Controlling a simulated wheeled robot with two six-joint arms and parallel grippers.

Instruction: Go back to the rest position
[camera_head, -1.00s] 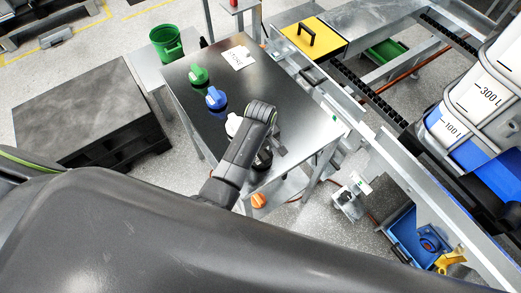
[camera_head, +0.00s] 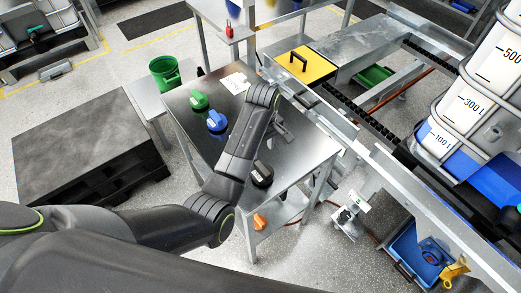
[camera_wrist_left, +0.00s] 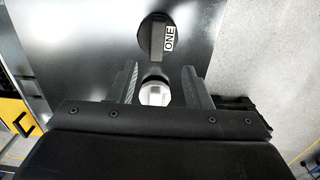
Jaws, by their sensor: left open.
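My left gripper (camera_head: 281,133) is over the steel table (camera_head: 305,150), its arm reaching across from the left. In the left wrist view its two fingers (camera_wrist_left: 160,90) are apart, so it is open. A white-topped knob (camera_wrist_left: 155,94) shows between and beyond the fingers; whether it touches them I cannot tell. In the head view a black knob (camera_head: 262,173) stands near the table's front edge, and my arm hides the white knob. My right gripper is not in view.
A green knob (camera_head: 199,100), a blue knob (camera_head: 217,122) and a paper card (camera_head: 235,83) are on the table's left side. An orange knob (camera_head: 260,222) is on the lower shelf. A green bucket (camera_head: 165,72) and a dark platform (camera_head: 80,130) stand left; a conveyor (camera_head: 350,105) runs right.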

